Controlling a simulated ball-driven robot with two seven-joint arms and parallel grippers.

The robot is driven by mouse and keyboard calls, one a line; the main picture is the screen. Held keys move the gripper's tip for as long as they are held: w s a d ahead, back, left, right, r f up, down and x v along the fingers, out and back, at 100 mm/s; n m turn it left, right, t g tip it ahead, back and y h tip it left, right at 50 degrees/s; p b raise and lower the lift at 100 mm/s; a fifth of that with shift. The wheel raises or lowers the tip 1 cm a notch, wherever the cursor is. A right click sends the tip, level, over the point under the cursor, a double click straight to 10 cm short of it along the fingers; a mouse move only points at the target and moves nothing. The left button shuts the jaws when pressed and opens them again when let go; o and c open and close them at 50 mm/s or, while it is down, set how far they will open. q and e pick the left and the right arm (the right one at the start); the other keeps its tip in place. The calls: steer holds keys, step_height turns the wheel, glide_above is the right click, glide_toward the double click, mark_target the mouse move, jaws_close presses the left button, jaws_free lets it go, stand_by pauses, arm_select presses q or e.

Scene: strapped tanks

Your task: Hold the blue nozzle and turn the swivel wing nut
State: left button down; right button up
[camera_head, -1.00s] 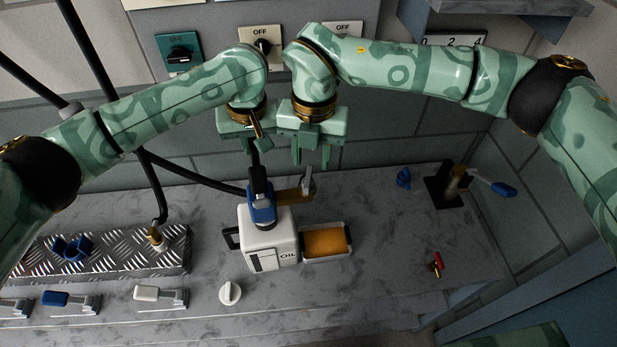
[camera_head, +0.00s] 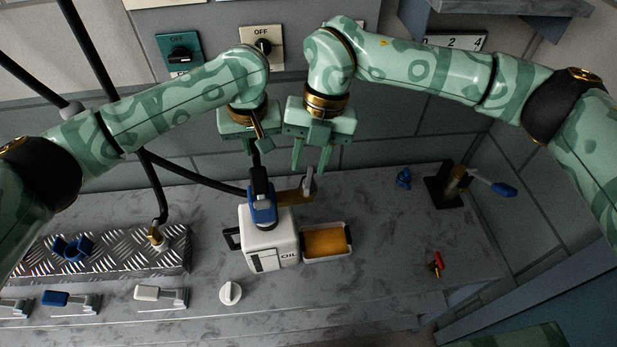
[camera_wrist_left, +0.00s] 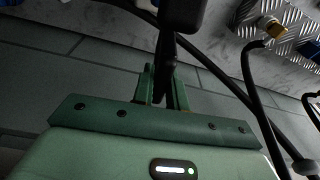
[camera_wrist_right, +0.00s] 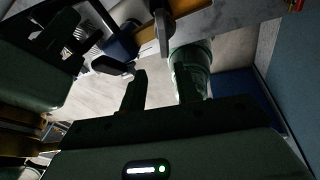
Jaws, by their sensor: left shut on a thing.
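The blue nozzle (camera_head: 262,206) stands over the white oil can (camera_head: 266,246), with a black upper part. A brass-coloured arm (camera_head: 290,196) runs right from it to the grey swivel wing nut (camera_head: 310,182). My left gripper (camera_head: 256,150) is shut on the nozzle's black upper part, which also shows between its fingers in the left wrist view (camera_wrist_left: 165,70). My right gripper (camera_head: 312,168) is open and empty, just above the wing nut. In the right wrist view the wing nut (camera_wrist_right: 161,32) shows beyond the fingers, apart from them.
A tray with an orange inside (camera_head: 348,238) stands right of the can. A white knob (camera_head: 230,293) lies in front. A ridged metal plate (camera_head: 120,262) is at left, and a black stand with a blue-ended lever (camera_head: 503,189) at right. A black hose (camera_head: 200,180) crosses behind.

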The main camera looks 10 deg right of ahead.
steer(key=w+a+r+m+t+y, duration=0.1)
steer(key=w+r+m+t+y, duration=0.1)
steer(key=w+r+t+y, duration=0.4)
steer(key=w+r+m+t+y, duration=0.15)
steer(key=r+t+y, duration=0.25)
steer(key=r+y, duration=0.5)
steer(key=m+t+h, duration=0.2)
steer(key=m+h, duration=0.4)
steer(key=h, duration=0.8)
glide_above(310, 178)
steer(key=f, duration=0.8)
steer(key=s+f, duration=0.1)
steer(key=f, duration=0.3)
steer(key=shift+a+f, duration=0.35)
steer(key=shift+a, duration=0.05)
steer(key=s+f+n+g+h, duration=0.3)
steer(key=s+n+h, duration=0.15)
steer(key=n, duration=0.35)
steer(key=shift+h, duration=0.25)
steer(key=x, duration=0.9)
steer(key=shift+w+a+r, duration=0.1)
steer(key=shift+w+a, duration=0.1)
steer(key=shift+c, duration=0.2)
